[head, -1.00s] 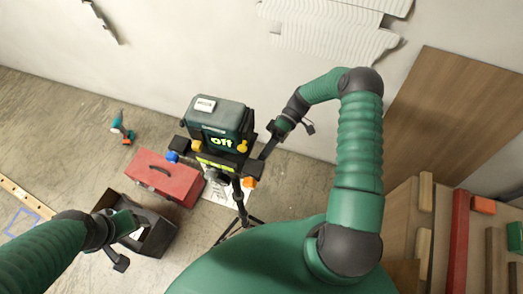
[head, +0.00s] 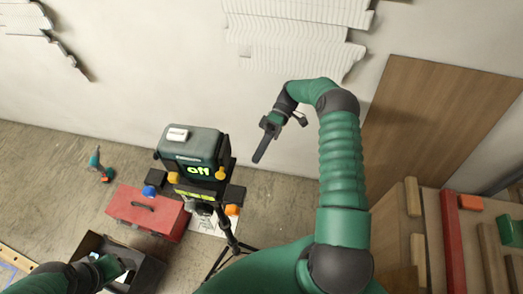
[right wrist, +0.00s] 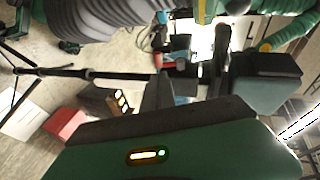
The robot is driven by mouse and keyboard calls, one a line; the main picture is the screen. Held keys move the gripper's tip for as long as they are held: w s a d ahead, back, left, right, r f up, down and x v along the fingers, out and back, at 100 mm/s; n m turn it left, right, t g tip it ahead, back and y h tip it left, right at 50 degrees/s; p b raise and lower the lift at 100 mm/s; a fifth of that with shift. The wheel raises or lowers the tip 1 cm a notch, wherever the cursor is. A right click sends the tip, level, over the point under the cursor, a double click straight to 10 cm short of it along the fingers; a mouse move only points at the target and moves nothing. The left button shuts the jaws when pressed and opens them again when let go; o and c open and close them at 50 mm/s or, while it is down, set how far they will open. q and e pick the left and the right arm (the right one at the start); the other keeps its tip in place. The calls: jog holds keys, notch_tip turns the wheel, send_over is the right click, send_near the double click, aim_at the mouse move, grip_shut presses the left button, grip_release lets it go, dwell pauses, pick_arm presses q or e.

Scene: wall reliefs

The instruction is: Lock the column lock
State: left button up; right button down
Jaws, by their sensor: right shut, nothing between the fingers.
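A dark green and black device (head: 192,146) with a lit "Off" display stands on a black tripod (head: 230,240) left of centre in the head view. Around it are yellow knobs (head: 173,178), a blue knob (head: 149,191) and an orange knob (head: 232,210). I cannot tell which part is the column lock. My right gripper (head: 262,150) is shut and empty, in the air to the right of the device and apart from it. My left gripper (head: 120,272) is at the lower left near an open dark box; its fingers are not clear.
A red toolbox (head: 148,212) and the open dark box (head: 148,266) lie on the floor left of the tripod. A green and orange drill (head: 100,165) lies farther left. White wall reliefs (head: 295,35) hang above. A wooden panel (head: 440,110) leans at the right.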

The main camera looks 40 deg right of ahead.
jog(key=v, duration=0.2)
jog(key=shift+w+d+r+b, duration=0.25)
jog(key=shift+b, duration=0.05)
jog(key=shift+d, duration=0.1)
